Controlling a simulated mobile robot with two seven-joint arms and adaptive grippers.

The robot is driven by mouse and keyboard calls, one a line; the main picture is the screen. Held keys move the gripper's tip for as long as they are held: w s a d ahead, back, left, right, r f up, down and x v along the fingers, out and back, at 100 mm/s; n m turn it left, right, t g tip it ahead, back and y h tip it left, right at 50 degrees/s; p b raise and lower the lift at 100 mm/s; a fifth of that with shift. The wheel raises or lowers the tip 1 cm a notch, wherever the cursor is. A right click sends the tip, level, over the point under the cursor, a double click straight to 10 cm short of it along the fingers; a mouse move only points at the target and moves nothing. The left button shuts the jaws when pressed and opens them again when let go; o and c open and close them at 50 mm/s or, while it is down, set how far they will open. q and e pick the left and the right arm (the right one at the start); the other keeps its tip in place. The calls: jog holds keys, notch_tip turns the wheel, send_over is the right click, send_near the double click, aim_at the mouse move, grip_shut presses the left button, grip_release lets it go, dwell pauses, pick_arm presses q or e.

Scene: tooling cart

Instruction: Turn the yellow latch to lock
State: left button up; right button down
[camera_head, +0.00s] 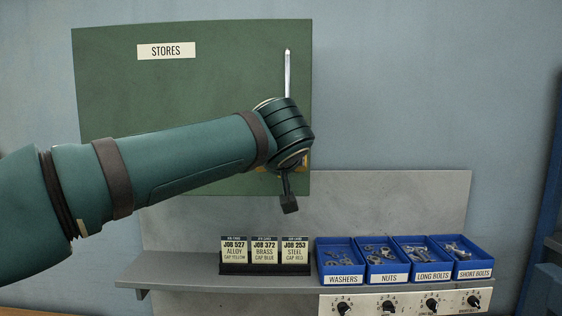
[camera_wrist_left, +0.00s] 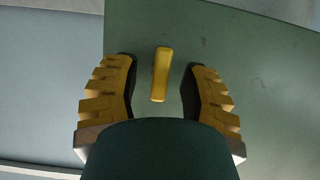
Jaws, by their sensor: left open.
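The yellow latch (camera_wrist_left: 161,74), a short bar, shows in the left wrist view against the green panel (camera_wrist_left: 252,60). It appears close to upright in that picture, tilted slightly. My left gripper (camera_wrist_left: 163,68) is open, with one ridged yellow finger on each side of the latch and a visible gap on both sides. In the head view my left wrist is in front of the lower right part of the green STORES panel (camera_head: 190,90) and hides the latch. Only slivers of yellow show around the wrist there. My right gripper is in neither view.
A silver vertical handle (camera_head: 288,72) is on the panel above my wrist. Below is a grey shelf (camera_head: 185,277) with a job card holder (camera_head: 264,268) and several blue bins (camera_head: 368,262) of hardware. Knobs (camera_head: 388,305) line the strip under the bins.

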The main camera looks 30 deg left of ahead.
pick_arm(q)
jog(key=shift+w+a+f, duration=0.1)
jog(key=shift+w+a, duration=0.05)
jog(key=shift+w, duration=0.1)
grip_shut()
jog(key=shift+s, duration=0.1)
